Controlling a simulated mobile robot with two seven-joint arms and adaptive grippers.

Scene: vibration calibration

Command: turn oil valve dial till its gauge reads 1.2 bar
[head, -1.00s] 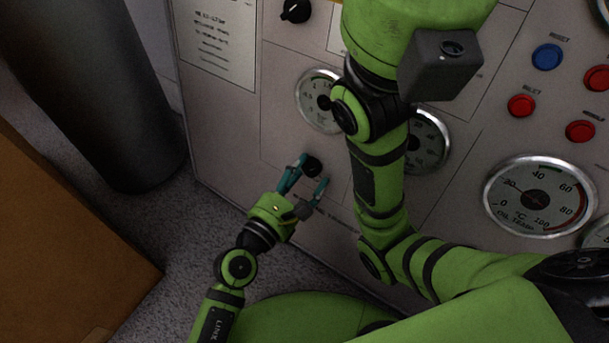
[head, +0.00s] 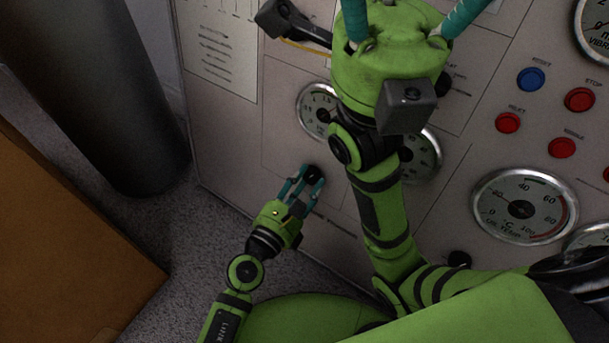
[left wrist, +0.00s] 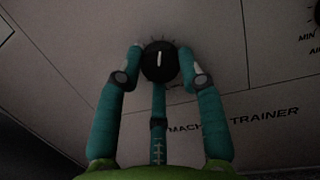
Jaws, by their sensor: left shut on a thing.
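The black dial (head: 313,173) is a round knob low on the grey panel. My left gripper (head: 304,183) is shut on it, with teal fingers around its sides. In the left wrist view the dial (left wrist: 160,62) shows a white pointer line, nearly upright, between the fingers. A round white gauge (head: 317,104) sits above the dial; my right arm covers its right part, and I cannot read its value. My right gripper (head: 408,12) is at the top of the head view, its teal fingers spread apart, their tips out of frame.
A dark blocky thing with a yellow cord (head: 285,22) is at the upper left of the panel. Red and blue buttons (head: 530,79) and an oil temperature gauge (head: 522,206) are on the right. A grey cylinder (head: 120,110) and brown box (head: 70,240) stand left.

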